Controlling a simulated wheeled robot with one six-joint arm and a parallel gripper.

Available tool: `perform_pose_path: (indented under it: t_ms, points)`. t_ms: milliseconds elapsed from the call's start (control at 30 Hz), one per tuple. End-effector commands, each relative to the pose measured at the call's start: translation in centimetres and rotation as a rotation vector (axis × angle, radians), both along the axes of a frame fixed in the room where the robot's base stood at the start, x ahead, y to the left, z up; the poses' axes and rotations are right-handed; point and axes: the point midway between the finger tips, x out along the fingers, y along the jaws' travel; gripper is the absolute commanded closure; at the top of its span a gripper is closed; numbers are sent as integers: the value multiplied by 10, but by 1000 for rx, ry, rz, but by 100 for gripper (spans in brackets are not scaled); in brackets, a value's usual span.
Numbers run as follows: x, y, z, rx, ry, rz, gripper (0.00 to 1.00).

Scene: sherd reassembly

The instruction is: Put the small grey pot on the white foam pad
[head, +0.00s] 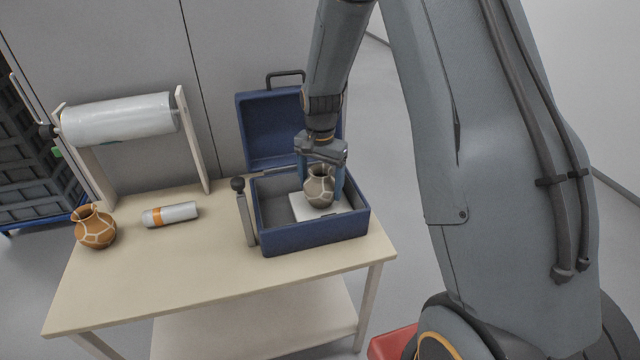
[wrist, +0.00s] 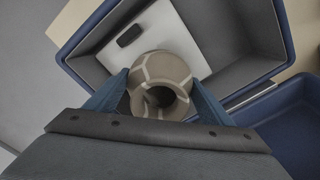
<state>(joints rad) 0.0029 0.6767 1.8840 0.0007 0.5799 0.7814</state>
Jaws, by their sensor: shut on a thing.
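The small grey pot (head: 319,187) with pale seam lines is upright between the fingers of my gripper (head: 321,180), which is shut on it. In the wrist view the pot (wrist: 160,84) shows from above, its dark mouth open, with a blue finger on each side. The white foam pad (head: 300,208) lies inside the open blue case (head: 313,237). The pot is over the pad, and its body hides part of it. I cannot tell whether the pot's base touches the pad. In the wrist view the pad (wrist: 165,30) has a dark slot near one edge.
The case's lid (head: 262,130) stands open behind. A dark-knobbed lever (head: 244,212) stands at the case's left side. An orange pot (head: 95,228) and a white cylinder with an orange band (head: 180,213) are on the table (head: 180,265). A roll (head: 120,119) hangs on a stand behind.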

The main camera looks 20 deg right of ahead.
Motion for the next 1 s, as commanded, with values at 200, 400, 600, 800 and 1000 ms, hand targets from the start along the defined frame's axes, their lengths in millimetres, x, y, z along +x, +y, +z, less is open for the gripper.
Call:
perform_pose_path:
  t_ms: [200,400,600,800,1000]
  points:
    - [0,0,-3,0,0,0,18]
    - [0,0,-3,0,0,0,6]
    - [0,0,-1,0,0,0,6]
    - [2,0,19,0,-4,0,6]
    - [2,0,59,0,-6,0,6]
